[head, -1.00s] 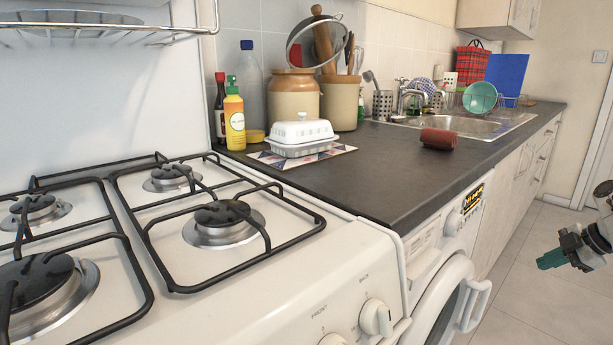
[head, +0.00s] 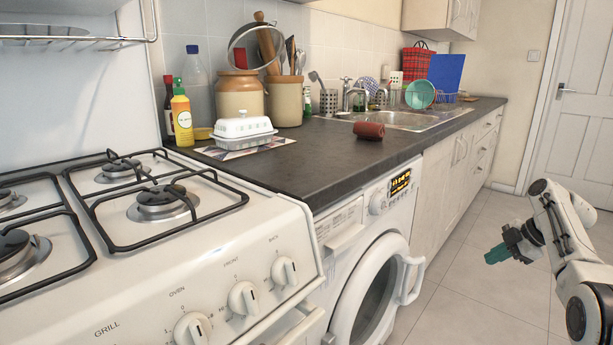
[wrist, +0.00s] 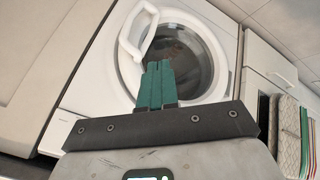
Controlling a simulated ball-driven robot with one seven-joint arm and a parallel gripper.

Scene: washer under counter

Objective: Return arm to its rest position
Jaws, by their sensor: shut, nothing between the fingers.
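My gripper (head: 497,254) is at the right of the head view, over the floor and to the right of the washer, apart from it. Its teal fingers are together with nothing between them. In the wrist view the shut fingers (wrist: 156,84) point toward the washer. The white washer (head: 350,235) stands under the counter, and its round door (head: 376,290) shows in the head view. The washer's front also shows in the wrist view (wrist: 88,92). I cannot tell whether the door is fully latched.
The hob (head: 150,245) is at the left. The dark counter (head: 330,175) holds a white butter dish (head: 243,130), jars, bottles and a reddish-brown cylinder (head: 369,131). The tiled floor (head: 455,300) between my arm and the cabinets is clear. A white door (head: 575,110) is at the back right.

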